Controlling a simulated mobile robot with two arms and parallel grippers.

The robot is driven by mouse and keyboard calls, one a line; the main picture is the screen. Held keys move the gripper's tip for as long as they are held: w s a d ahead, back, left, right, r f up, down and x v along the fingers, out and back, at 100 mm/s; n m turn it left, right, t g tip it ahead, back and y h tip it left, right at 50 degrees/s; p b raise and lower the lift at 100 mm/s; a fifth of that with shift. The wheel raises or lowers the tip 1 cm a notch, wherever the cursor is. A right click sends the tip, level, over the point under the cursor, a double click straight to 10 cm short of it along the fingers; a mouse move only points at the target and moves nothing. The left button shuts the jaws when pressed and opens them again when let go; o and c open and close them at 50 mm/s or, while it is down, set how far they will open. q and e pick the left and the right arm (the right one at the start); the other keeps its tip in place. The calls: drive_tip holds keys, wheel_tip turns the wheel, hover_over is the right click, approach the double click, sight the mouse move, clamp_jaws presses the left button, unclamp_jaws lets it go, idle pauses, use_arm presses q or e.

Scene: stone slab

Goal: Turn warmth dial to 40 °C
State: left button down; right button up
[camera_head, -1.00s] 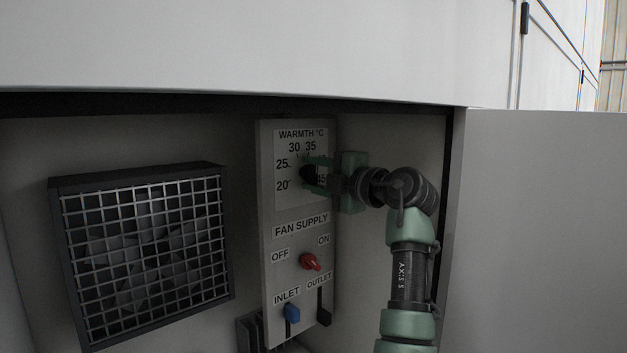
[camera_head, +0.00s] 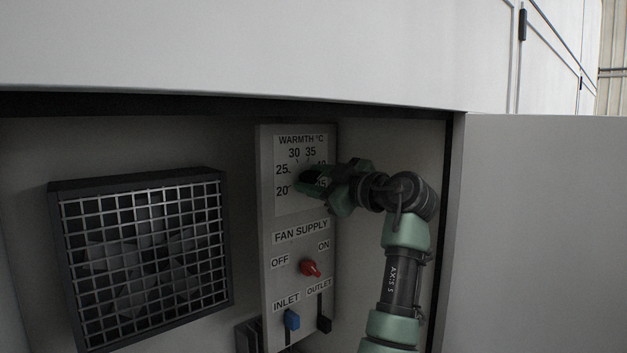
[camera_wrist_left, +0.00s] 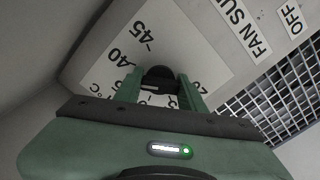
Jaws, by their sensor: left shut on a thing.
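The black warmth dial (camera_head: 314,174) sits on the upper plate of the grey control panel, under the words WARMTH °C. In the head view the scale shows 20, 25, 30 and 35, with 40 and 45 partly behind my gripper. My left gripper (camera_head: 312,182) is at the dial and shut on it, rolled to a tilt. In the left wrist view the dial (camera_wrist_left: 160,74) lies between the two green fingers (camera_wrist_left: 159,86). The 40 and 45 marks show left of it. The dial's pointer is hidden or too small to read. My right gripper is in no view.
Below the dial are a red FAN SUPPLY knob (camera_head: 311,267), a blue INLET lever (camera_head: 292,319) and a dark OUTLET lever (camera_head: 323,322). A caged fan (camera_head: 145,250) stands to the left. The recess has an upper edge and a right side wall close to my arm.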

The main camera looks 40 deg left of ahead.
use_arm(q)
drive_tip(key=shift+m, duration=1.2)
drive_tip(key=shift+f, duration=0.1)
drive_tip(key=c, duration=0.8)
unclamp_jaws()
drive_tip(key=shift+c, duration=0.2)
drive_tip(key=shift+d, duration=0.1)
drive_tip(key=d+b, duration=0.2)
drive_tip(key=d, duration=0.5)
drive_tip(key=shift+s+d, duration=0.3)
drive_tip(key=shift+s, duration=0.05)
